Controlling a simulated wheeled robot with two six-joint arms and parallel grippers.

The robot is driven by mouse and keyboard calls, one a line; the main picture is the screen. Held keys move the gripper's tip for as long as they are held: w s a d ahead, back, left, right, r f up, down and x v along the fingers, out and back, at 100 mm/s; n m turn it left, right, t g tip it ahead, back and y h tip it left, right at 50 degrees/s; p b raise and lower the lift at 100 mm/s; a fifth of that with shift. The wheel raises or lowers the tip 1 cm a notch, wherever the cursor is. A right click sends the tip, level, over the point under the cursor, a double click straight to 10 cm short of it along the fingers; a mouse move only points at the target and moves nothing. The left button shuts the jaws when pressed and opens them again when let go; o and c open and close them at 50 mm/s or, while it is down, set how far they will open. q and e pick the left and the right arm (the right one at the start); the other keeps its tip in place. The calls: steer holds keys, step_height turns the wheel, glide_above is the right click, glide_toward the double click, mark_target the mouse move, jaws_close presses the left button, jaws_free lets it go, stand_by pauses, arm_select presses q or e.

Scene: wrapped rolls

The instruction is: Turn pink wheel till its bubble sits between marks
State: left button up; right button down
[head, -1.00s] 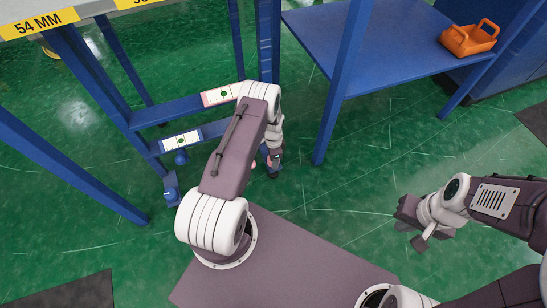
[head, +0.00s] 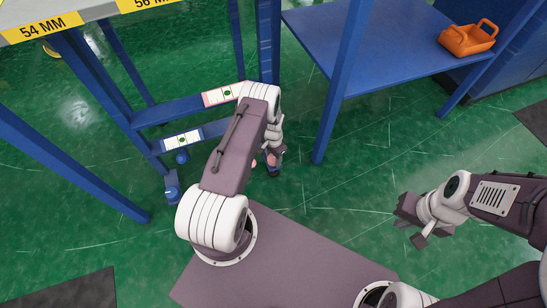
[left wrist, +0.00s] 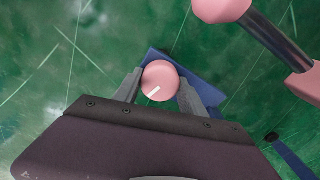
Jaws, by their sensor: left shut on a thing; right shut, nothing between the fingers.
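The pink wheel (left wrist: 160,80), a round knob with a white line on it, sits between the two fingers of my left gripper (left wrist: 158,92), which is shut on it. In the head view, the left gripper (head: 273,163) is largely covered by my own arm, with bits of pink beside it. The pink-edged level (head: 222,94) lies on the upper blue crossbar and shows a green bubble. Its right end is partly behind my arm, and the bubble's exact place between marks is too small to tell. My right gripper (head: 407,216) is shut and empty, far right of the frame.
A second, blue-edged level (head: 182,140) with a green bubble lies on the lower crossbar, with a blue knob (head: 182,157) below it. Blue posts (head: 343,90) stand close by. An orange caddy (head: 468,39) sits on a blue table (head: 365,45). A pink-ended bar (left wrist: 270,38) is near the left gripper.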

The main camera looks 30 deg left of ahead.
arm_select(q)
steer(key=o, duration=1.4)
steer(key=shift+c, duration=0.2)
step_height(320, 180, up, 9)
steer(key=p, duration=0.6)
steer(key=shift+r, duration=0.1)
